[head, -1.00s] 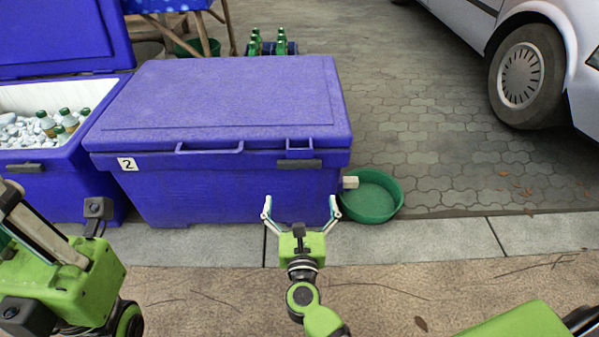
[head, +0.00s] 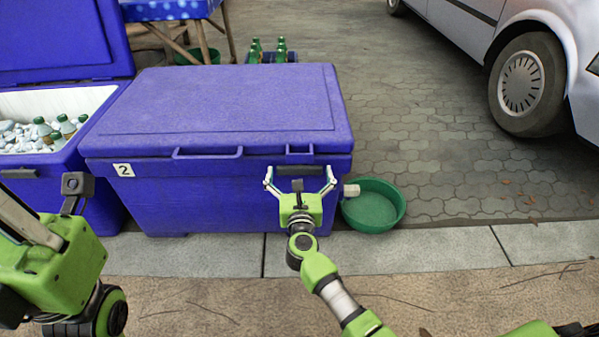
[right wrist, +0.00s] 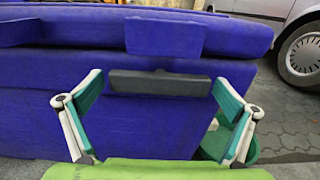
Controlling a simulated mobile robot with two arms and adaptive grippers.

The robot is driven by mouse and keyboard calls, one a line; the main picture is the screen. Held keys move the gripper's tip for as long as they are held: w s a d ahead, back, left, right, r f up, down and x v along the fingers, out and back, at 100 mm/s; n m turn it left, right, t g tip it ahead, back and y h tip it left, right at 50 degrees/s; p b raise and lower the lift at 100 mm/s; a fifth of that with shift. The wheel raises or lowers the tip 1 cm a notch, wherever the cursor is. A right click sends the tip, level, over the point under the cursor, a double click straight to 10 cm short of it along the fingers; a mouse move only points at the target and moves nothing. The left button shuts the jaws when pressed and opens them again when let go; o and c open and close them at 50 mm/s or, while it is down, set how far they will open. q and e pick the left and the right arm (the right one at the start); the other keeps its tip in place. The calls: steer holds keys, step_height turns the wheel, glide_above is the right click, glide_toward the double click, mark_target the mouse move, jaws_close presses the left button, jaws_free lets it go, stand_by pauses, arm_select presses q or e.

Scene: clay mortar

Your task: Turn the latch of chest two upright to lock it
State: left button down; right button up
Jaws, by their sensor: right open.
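Chest two (head: 200,195) is the blue cooler with a "2" label and a shut lid. Its latch (head: 297,170) is a dark grey bar lying horizontal near the right of the front, below the lid's tab. In the right wrist view the latch (right wrist: 160,84) is level between my fingers. My right gripper (head: 299,177) is open, with one finger past each end of the latch. In the wrist view (right wrist: 160,95) gaps show between the fingers and the latch ends. My left arm's green gripper body (head: 62,262) is at the left edge; its fingertips are not clearly visible.
An open blue chest (head: 100,185) with bottles and ice stands left of chest two. A green basin (head: 374,207) sits on the ground at its right, below a pale spout (head: 352,190). Green bottles (head: 281,50) stand behind. A car (head: 470,40) is at the upper right.

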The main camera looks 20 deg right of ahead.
steer(key=c, duration=1)
steer(key=shift+c, duration=0.2)
